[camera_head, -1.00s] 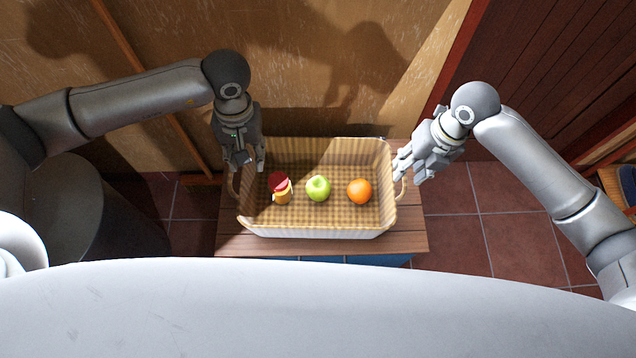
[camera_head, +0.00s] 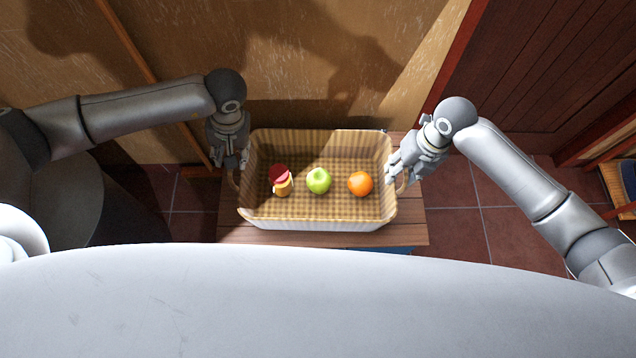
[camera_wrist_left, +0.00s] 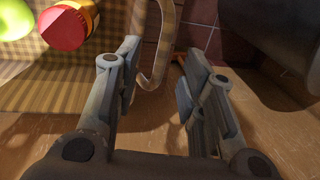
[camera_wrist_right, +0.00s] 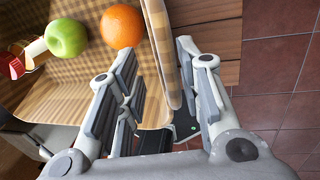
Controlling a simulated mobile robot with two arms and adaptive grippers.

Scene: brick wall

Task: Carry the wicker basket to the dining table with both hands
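The wicker basket (camera_head: 318,222) stands upright on a wooden-topped stand, with a red-lidded jar (camera_head: 281,182), a green apple (camera_head: 319,181) and an orange (camera_head: 360,184) inside. My left gripper (camera_head: 230,162) is open at the basket's left end. In the left wrist view the left handle (camera_wrist_left: 158,58) shows between its spread fingers. My right gripper (camera_head: 394,170) is open at the right end. In the right wrist view the right handle (camera_wrist_right: 163,50) passes between its spread fingers. I cannot tell whether any finger touches a handle.
The stand's wooden top (camera_head: 300,240) shows bare in front of the basket. A plaster wall (camera_head: 310,50) is close behind, and a dark wooden door (camera_head: 540,70) is at the right. Tiled floor (camera_head: 515,225) is clear to the right. A wooden piece of furniture (camera_head: 615,185) shows at the far right edge.

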